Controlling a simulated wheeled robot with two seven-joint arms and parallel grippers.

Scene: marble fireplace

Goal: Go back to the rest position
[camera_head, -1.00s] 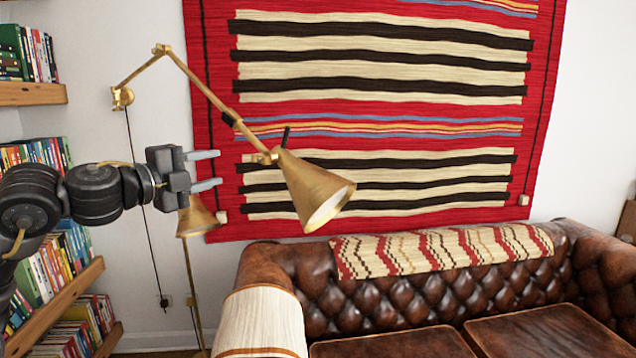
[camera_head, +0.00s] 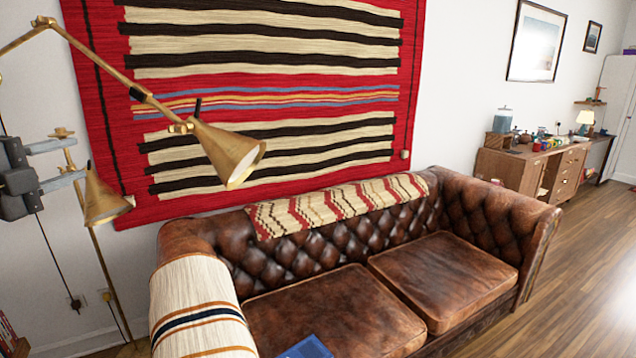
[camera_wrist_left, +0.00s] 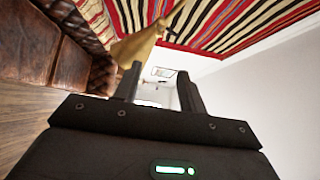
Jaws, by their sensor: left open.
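My left gripper (camera_head: 66,162) is at the left edge of the head view, its two grey fingers apart and nothing between them. It is in front of the wall, beside the brass floor lamp (camera_head: 103,200), whose shade is just right of the fingertips. In the left wrist view the gripper (camera_wrist_left: 158,85) shows its two dark fingers apart, with a brass lampshade (camera_wrist_left: 136,45) beyond them. My right gripper is in neither view.
A wooden sideboard (camera_head: 540,165) is at the right. Wooden floor (camera_head: 590,270) is clear there.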

